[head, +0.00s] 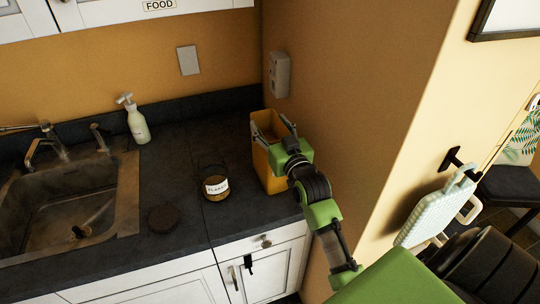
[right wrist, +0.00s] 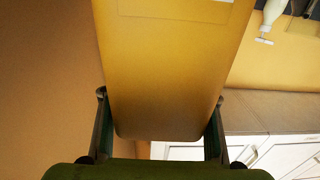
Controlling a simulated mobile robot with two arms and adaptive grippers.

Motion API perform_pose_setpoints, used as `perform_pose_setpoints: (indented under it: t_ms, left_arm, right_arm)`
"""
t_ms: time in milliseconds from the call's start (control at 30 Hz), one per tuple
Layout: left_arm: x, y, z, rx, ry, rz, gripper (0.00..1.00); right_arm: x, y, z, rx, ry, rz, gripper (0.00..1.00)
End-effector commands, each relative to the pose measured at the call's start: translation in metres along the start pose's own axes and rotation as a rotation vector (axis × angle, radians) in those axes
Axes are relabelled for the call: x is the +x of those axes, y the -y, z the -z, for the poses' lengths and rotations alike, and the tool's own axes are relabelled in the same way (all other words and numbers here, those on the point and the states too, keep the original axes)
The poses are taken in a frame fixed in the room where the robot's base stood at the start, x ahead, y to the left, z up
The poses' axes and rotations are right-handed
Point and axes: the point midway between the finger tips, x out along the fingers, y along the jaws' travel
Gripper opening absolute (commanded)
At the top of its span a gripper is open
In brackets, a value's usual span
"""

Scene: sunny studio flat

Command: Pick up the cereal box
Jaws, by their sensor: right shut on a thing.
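The cereal box (head: 268,176) is a tall yellow-orange box, standing upright at the right end of the dark counter, close to the corner wall. My right gripper (head: 271,128) is at the upper part of the box and shut on it. In the right wrist view the box (right wrist: 172,75) fills the middle, with one finger of the right gripper (right wrist: 160,101) against each side. The hand hides part of the box in the head view. I cannot tell whether the box's base touches the counter. My left gripper is not in view.
A labelled jar (head: 215,187) stands just left of the box, with a dark round lid (head: 165,218) nearby. A wall box (head: 279,75) hangs above, and the wall (head: 350,130) is close on the right.

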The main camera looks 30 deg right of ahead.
Motion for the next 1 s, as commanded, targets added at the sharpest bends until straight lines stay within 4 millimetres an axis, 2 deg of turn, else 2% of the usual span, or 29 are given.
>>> perform_pose_setpoints:
  t_ms: [367, 567, 800, 1000]
  left_arm:
    - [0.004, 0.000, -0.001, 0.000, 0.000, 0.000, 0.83]
    - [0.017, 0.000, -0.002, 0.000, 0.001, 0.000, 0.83]
    - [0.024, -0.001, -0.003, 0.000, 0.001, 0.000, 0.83]
    - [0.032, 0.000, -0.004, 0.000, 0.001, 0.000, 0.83]
  right_arm:
    - [0.000, 0.000, 0.008, -0.001, -0.004, 0.000, 0.11]
    - [-0.003, 0.001, 0.037, -0.002, -0.010, -0.001, 0.11]
    - [-0.044, 0.025, 0.093, 0.002, -0.012, 0.000, 0.11]
    - [-0.090, 0.050, 0.114, 0.005, -0.006, 0.001, 0.11]
